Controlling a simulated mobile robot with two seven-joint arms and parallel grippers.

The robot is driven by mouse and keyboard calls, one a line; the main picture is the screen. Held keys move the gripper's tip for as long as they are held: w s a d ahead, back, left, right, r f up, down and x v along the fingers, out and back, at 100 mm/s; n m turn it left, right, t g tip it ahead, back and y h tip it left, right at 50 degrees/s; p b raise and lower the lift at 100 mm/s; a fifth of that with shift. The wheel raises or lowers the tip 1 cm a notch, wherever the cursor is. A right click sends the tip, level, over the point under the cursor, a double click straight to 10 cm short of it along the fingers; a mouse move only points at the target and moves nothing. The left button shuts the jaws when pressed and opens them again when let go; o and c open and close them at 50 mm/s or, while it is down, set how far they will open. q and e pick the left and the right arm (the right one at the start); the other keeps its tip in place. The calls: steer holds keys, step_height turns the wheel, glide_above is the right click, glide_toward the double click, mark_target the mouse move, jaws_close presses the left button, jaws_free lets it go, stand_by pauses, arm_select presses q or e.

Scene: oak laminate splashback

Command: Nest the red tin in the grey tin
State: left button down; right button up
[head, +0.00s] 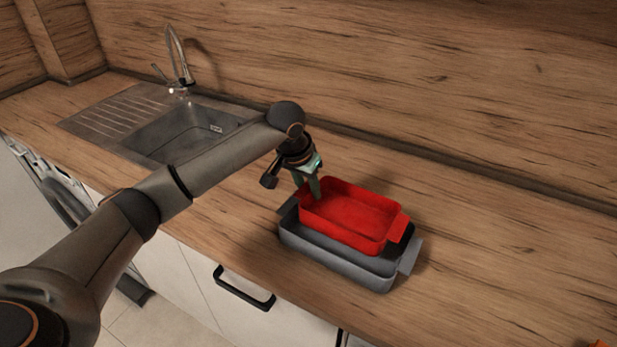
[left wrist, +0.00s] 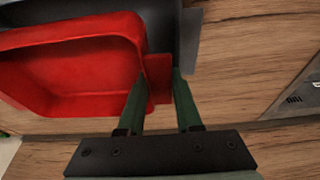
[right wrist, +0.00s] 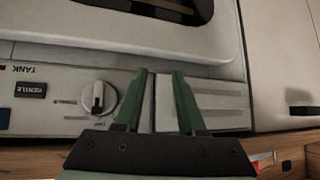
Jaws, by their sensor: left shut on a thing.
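The red tin (head: 345,210) is over the grey tin (head: 335,258), which stands on the wooden worktop. The red tin's lower part overlaps the grey tin's opening, with its rim higher than the grey rim. I cannot tell whether it hangs above or touches the grey tin inside. My left gripper (head: 313,188) is shut on the red tin's end handle (left wrist: 158,78) at the tin's far left end. The grey tin also shows beside the red one in the left wrist view (left wrist: 190,40). My right gripper (right wrist: 160,75) is open and empty, facing an appliance front.
A sink (head: 185,130) with a tap (head: 178,62) is at the left of the worktop. The wooden splashback (head: 400,70) runs behind the tins. Worktop to the right of the tins is clear, apart from a small orange thing (head: 600,343) at the lower right edge.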

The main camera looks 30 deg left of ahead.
mark_target(308, 206)
arm_select(q)
steer(key=shift+f, duration=2.9)
steer(key=c, duration=0.5)
jaws_free()
steer(key=shift+f, duration=0.1)
steer(key=v, duration=1.2)
steer(key=shift+r, duration=0.3)
